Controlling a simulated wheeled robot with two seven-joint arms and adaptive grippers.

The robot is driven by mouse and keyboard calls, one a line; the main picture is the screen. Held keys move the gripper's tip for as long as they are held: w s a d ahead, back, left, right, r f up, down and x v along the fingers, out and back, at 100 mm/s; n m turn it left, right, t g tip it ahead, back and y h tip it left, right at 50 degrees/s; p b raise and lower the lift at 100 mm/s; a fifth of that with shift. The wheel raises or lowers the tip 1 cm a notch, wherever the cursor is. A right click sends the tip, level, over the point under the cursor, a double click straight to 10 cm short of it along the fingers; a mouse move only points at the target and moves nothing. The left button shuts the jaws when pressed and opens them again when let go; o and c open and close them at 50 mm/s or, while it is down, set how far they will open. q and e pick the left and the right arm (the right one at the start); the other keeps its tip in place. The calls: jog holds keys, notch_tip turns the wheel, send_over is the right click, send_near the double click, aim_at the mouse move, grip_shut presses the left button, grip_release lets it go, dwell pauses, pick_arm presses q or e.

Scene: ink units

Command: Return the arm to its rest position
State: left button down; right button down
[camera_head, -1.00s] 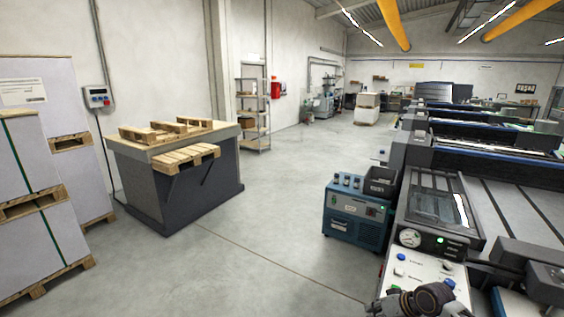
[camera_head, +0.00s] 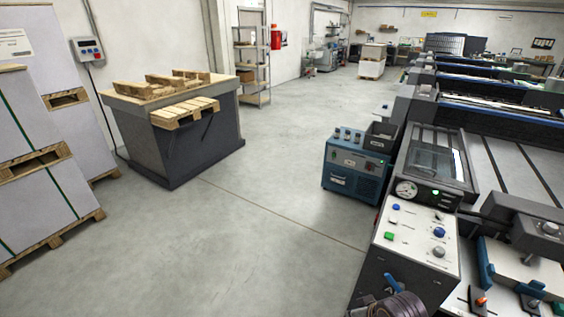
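A dark ribbed part of my arm (camera_head: 403,306) shows at the bottom edge, in front of the control panel's lower side. Only a small piece of it is in the picture, and no gripper fingertips can be made out on it. My other arm is not in view. The control panel (camera_head: 421,227) has a round gauge, blue and green buttons and a grey knob. A blue lever-like part (camera_head: 408,287) shows on its front side. I cannot tell whether my arm touches the panel.
A blue unit (camera_head: 353,172) with a black bin (camera_head: 381,136) stands left of the panel. The press line (camera_head: 483,140) fills the right side. A grey table (camera_head: 180,140) with wooden pallets and wrapped stacks (camera_head: 30,165) stand at left. The floor (camera_head: 240,235) between is clear.

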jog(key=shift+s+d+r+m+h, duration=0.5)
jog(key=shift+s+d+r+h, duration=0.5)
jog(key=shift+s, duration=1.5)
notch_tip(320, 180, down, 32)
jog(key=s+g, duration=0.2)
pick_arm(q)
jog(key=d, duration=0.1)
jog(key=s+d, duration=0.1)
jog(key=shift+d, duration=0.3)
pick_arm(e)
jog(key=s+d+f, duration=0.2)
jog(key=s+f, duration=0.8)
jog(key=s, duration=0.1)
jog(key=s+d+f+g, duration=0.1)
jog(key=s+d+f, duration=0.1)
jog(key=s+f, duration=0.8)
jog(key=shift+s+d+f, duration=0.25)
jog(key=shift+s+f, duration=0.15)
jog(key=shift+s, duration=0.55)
